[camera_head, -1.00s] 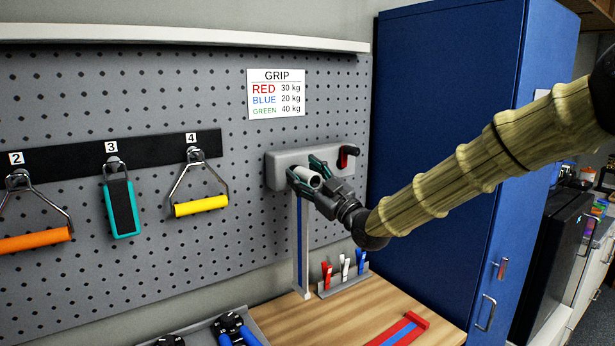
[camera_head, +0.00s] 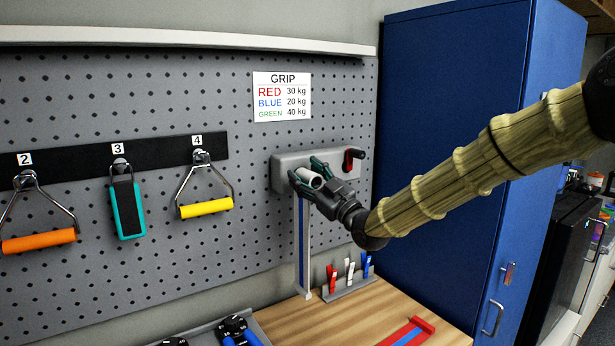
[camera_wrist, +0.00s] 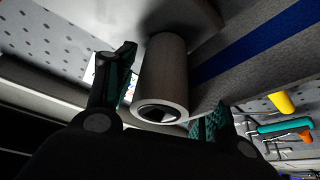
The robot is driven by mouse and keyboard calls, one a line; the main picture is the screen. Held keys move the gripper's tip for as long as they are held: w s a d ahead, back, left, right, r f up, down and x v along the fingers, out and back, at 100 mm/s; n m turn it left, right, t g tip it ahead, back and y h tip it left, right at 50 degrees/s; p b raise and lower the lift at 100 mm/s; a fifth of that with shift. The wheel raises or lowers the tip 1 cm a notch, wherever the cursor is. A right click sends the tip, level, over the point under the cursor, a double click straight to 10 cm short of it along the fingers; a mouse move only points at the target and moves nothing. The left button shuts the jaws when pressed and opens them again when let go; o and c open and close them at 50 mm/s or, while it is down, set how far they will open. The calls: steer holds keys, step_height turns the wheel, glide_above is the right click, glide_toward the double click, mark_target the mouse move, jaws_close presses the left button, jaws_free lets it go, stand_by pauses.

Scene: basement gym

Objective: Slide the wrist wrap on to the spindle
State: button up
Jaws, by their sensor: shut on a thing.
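The wrist wrap shows as a pale hollow roll (camera_head: 309,178) with a grey tail with a blue stripe (camera_head: 303,245) hanging beneath. In the wrist view the roll (camera_wrist: 163,72) lies between the two fingers of my gripper (camera_wrist: 165,92). Its near end is open, with a dark shape inside that I cannot make out for certain. My gripper (camera_head: 316,180) is shut on the roll, right in front of the grey wall bracket (camera_head: 287,163) with the red and black crank (camera_head: 352,158). The spindle is not clearly visible; whether the roll is around it, I cannot tell.
Handles and a teal grip (camera_head: 127,208) hang on the pegboard at left. A rack of coloured clips (camera_head: 349,290) and a red and blue item (camera_head: 410,333) sit on the wooden bench (camera_head: 310,325) below. A blue cabinet (camera_head: 450,150) stands close to my arm.

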stand_by(0.3)
steer(key=o, duration=1.1)
steer(key=v, duration=1.2)
